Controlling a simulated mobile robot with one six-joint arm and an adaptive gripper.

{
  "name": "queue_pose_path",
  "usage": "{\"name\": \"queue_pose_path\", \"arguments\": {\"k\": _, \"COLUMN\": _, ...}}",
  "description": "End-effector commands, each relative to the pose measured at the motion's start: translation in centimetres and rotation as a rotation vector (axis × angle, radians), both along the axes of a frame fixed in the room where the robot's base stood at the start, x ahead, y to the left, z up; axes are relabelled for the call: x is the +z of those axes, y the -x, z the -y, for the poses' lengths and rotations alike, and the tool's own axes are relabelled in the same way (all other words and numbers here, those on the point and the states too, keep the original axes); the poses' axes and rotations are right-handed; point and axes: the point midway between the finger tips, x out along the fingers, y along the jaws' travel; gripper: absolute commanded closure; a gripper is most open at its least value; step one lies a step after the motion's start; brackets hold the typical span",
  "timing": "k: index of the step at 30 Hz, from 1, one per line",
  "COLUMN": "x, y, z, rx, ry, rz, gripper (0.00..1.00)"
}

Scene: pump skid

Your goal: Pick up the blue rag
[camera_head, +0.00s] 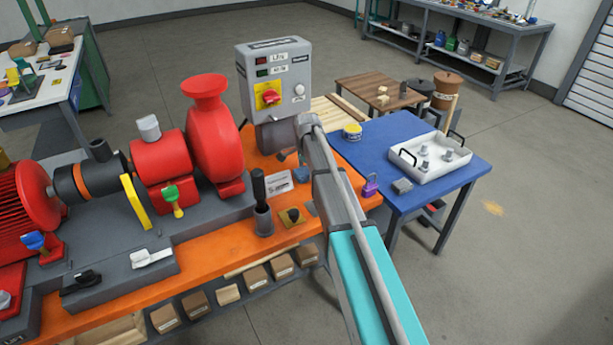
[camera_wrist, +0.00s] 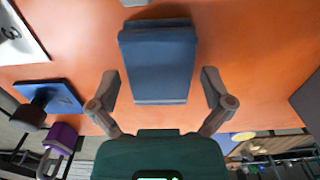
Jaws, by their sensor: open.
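The blue rag (camera_wrist: 160,62) is a folded, thick, block-like bundle in the wrist view. It lies on the orange bench top (camera_wrist: 265,50), in the upper middle of the picture. My gripper (camera_wrist: 160,76) is open, with one finger on each side of the rag's near part. Gaps show between the fingers and the rag's sides, and nothing is held. In the head view my arm reaches over the orange bench (camera_head: 225,236) beside the grey control box (camera_head: 273,80). My arm's end is small there, and I cannot clearly make out the rag.
A purple padlock (camera_head: 371,184) and a white card (camera_head: 278,182) are near my arm. A blue plate with a dark knob (camera_wrist: 55,97) lies left of the rag. The red pump (camera_head: 213,135) fills the bench's left. A blue table (camera_head: 372,138) with a white tray (camera_head: 452,165) stands right.

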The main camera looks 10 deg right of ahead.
Motion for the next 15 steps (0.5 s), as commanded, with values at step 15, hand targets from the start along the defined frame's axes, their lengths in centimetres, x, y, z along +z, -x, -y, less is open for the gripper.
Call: {"name": "queue_pose_path", "arguments": {"k": 15, "x": 0.04, "y": 0.00, "z": 0.00, "rx": 0.000, "ry": 0.000, "rz": 0.000, "gripper": 0.07}}
